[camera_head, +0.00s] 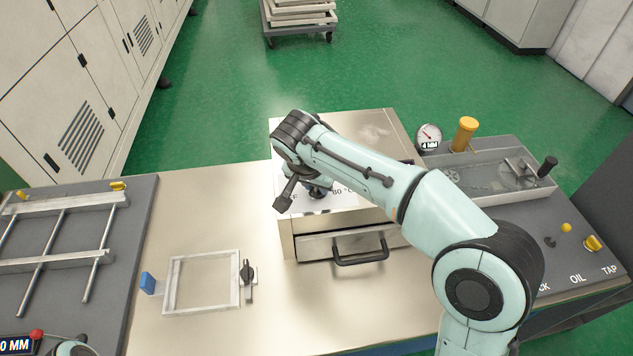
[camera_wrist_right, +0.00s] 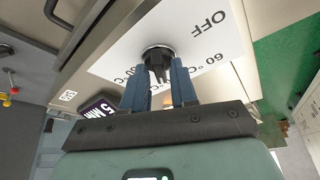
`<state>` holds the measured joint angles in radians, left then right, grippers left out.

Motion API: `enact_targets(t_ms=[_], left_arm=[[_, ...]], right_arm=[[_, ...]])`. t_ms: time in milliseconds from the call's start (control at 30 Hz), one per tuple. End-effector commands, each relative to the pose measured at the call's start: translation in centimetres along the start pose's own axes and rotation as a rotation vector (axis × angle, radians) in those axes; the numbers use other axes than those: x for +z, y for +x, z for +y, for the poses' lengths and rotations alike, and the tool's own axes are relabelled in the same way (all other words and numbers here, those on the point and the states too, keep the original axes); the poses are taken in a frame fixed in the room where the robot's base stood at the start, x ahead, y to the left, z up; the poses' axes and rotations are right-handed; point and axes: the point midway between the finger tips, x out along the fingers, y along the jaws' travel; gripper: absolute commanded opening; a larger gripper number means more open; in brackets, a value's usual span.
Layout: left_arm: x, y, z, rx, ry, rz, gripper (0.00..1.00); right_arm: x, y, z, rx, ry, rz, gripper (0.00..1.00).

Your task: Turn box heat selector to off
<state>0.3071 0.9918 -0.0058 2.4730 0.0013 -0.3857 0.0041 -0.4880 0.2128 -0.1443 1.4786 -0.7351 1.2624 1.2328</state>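The box heat selector (camera_wrist_right: 158,56) is a black knob on a round base. It sits on a white label panel (camera_wrist_right: 120,62) printed OFF, 60 °C and further figures. My right gripper (camera_wrist_right: 158,68) is open, with its two blue fingers on either side of the knob; I cannot tell if they touch it. Which mark the knob points to is unclear. In the head view my right arm reaches over the metal heating box (camera_head: 292,228) and hides much of its top. My left gripper is not in view.
The box has a drawer with a black handle (camera_head: 360,252). A metal clamp frame (camera_head: 202,309) lies on the bench in front. A gauge (camera_head: 428,137) and a yellow-topped post (camera_head: 465,133) stand right of the box.

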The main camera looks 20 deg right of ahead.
Motion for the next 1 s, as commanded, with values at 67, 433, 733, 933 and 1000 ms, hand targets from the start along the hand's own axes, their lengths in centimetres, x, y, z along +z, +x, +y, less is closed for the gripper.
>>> enact_targets(t_ms=[67,433,733,933,1000], left_arm=[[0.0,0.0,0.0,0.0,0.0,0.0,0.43],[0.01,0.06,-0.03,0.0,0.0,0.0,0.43],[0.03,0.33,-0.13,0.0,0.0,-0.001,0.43],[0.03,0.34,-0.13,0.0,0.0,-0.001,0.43],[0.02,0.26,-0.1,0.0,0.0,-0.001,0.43]], right_arm=[[0.0,-0.02,0.0,0.0,0.0,0.0,0.0],[-0.01,-0.05,0.03,-0.012,-0.025,0.0,0.0],[-0.05,-0.04,0.21,-0.075,-0.176,0.001,0.0],[-0.11,-0.05,0.33,-0.144,-0.342,0.001,0.0],[-0.12,-0.04,0.38,-0.169,-0.405,0.0,0.0]])
